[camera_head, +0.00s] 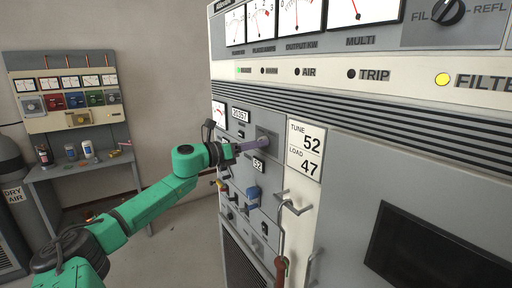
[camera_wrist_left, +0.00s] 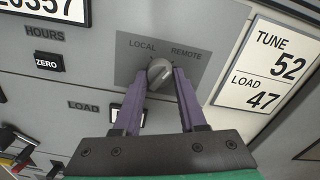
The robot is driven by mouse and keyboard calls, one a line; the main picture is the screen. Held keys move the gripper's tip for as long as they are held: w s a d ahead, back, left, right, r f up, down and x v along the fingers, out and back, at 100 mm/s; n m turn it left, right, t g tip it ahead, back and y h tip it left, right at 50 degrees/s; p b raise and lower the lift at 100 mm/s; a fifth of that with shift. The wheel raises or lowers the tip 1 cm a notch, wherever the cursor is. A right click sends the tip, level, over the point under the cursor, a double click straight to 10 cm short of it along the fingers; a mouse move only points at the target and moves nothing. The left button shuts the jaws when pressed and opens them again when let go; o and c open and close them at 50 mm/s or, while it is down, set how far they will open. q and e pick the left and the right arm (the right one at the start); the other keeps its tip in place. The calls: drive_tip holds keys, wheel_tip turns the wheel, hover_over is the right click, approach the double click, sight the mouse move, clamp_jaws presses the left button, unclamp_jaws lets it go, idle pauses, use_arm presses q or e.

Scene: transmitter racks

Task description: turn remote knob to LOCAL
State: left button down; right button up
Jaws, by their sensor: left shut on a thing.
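The remote knob (camera_wrist_left: 159,72) is a small round grey knob on a grey plate marked LOCAL at left and REMOTE at right in the left wrist view. My left gripper (camera_wrist_left: 160,76) has its two purple fingers shut on the knob, one on each side. In the head view, the left gripper (camera_head: 262,143) reaches the knob's plate (camera_head: 269,132) on the rack front; the knob itself is hard to make out there. The knob's pointer mark is too small to read with certainty. My right gripper is not in view.
A white TUNE 52 / LOAD 47 card (camera_head: 304,150) is right of the plate. Below are a blue knob (camera_head: 252,197), metal handles (camera_head: 292,203) and a red-handled lever (camera_head: 281,268). A workbench (camera_head: 80,166) stands at the far left.

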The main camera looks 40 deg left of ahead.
use_arm(q)
drive_tip(key=shift+r+n+b, duration=0.15)
drive_tip(key=shift+n+b, duration=0.8)
drive_tip(key=shift+n, duration=6.15)
drive_tip(key=shift+c, duration=2.3)
unclamp_jaws()
